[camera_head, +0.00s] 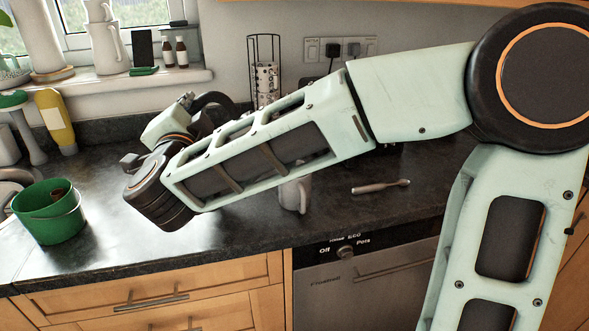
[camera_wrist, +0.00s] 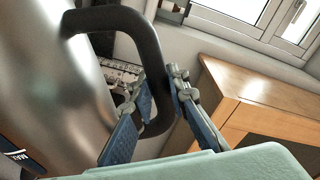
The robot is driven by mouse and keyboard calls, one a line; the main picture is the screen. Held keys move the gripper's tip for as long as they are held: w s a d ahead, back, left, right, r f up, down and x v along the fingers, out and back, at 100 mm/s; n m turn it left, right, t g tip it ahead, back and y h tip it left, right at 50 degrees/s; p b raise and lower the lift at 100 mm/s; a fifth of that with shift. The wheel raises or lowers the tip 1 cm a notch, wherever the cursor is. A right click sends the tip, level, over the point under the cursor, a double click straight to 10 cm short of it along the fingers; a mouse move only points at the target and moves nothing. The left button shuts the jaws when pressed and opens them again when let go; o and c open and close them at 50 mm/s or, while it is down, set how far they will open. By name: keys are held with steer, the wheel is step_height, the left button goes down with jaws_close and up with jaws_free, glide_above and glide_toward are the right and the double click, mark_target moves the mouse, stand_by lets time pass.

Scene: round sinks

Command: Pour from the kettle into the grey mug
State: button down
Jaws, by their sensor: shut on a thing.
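The kettle (camera_wrist: 45,85) fills the left of the wrist view as a brushed steel body with a thick black handle (camera_wrist: 148,50). My gripper (camera_wrist: 158,88) has a blue-padded finger on each side of that handle and is shut on it. In the head view my forearm covers most of the kettle; a dark curved piece behind the wrist may be its handle. The grey mug (camera_head: 294,196) stands upright on the counter, just below my forearm in the head view, with its upper part partly hidden. The kettle's spout and the mug's inside are not visible.
A green pot (camera_head: 50,212) stands at the counter's left, near a yellow bottle (camera_head: 56,120). A wooden-handled utensil (camera_head: 381,187) lies right of the mug. A wire rack (camera_head: 265,75) stands at the back wall.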

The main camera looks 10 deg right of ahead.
mark_target(208, 91)
steer(key=shift+d+r+m, duration=0.5)
steer(key=shift+r, duration=0.05)
stand_by(1.1)
steer(key=shift+s+d+r+m, duration=0.1)
steer(key=shift+d+r+m, duration=0.8)
steer(key=shift+d+r, duration=0.25)
stand_by(5.2)
